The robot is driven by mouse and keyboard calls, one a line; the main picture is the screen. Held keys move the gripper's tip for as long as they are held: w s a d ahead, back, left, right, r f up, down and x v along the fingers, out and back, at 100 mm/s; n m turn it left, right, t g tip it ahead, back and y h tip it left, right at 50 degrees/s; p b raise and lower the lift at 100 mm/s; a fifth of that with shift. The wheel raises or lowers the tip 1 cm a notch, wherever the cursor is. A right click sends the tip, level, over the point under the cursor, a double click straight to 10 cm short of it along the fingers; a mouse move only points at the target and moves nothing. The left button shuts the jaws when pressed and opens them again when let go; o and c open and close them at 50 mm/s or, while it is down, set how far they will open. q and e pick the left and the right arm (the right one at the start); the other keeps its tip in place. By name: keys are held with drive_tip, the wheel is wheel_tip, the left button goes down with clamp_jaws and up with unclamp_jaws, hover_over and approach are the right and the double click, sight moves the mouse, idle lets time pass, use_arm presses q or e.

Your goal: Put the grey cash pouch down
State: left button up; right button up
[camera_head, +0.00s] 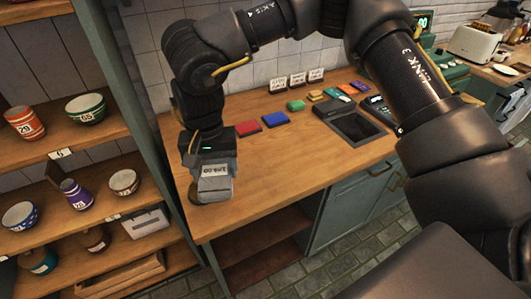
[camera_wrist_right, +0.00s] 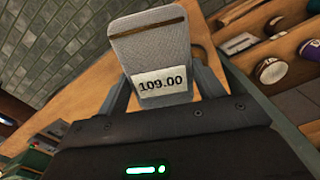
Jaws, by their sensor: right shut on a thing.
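The grey cash pouch (camera_head: 214,186) carries a white label that reads 109.00 in the right wrist view (camera_wrist_right: 152,48). My right gripper (camera_head: 212,168) is shut on it, at the left front part of the wooden counter (camera_head: 275,172). The pouch shows just above or on the counter top near its front left edge; I cannot tell whether it touches the wood. In the right wrist view the fingers stand on both sides of the pouch's labelled end. My left gripper does not show.
Red (camera_head: 247,128) and blue (camera_head: 276,119) pads lie behind the pouch, with a dark recessed tray (camera_head: 352,124) to the right. Shelves of painted bowls (camera_head: 86,108) stand at the left. The counter's front middle is clear.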

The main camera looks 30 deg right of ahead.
drive_tip(key=w+d+r+m, duration=0.1)
drive_tip(key=w+d+m, duration=0.4)
drive_tip(key=d+m, duration=0.45)
drive_tip(key=w+d+r+m, duration=0.1)
drive_tip(key=w+d+m, duration=0.45)
drive_tip(key=d, duration=0.65)
drive_tip(key=s+d+f+m+p, duration=0.15)
drive_tip(key=s+d+m, duration=0.25)
drive_tip(key=d+m, duration=0.7)
drive_tip(key=s+d+f+m, duration=0.25)
drive_tip(key=d+m, duration=0.35)
drive_tip(key=d, duration=0.8)
drive_tip(key=p, duration=0.3)
hover_over(305, 147)
drive_tip(key=f, duration=0.8)
drive_tip(key=shift+s+d, duration=0.25)
drive_tip(key=shift+d, duration=0.1)
drive_tip(key=shift+w+a+f, duration=0.15)
drive_tip(key=shift+a+f, duration=0.1)
drive_tip(key=f, duration=0.1)
drive_tip(key=f+p, duration=0.1)
drive_tip(key=f, duration=0.1)
drive_tip(key=shift+w+a+f, duration=0.1)
drive_tip(key=shift+a+f, duration=0.05)
drive_tip(key=shift+a, duration=0.05)
drive_tip(key=shift+f, duration=0.2)
drive_tip(key=shift+f, duration=0.1)
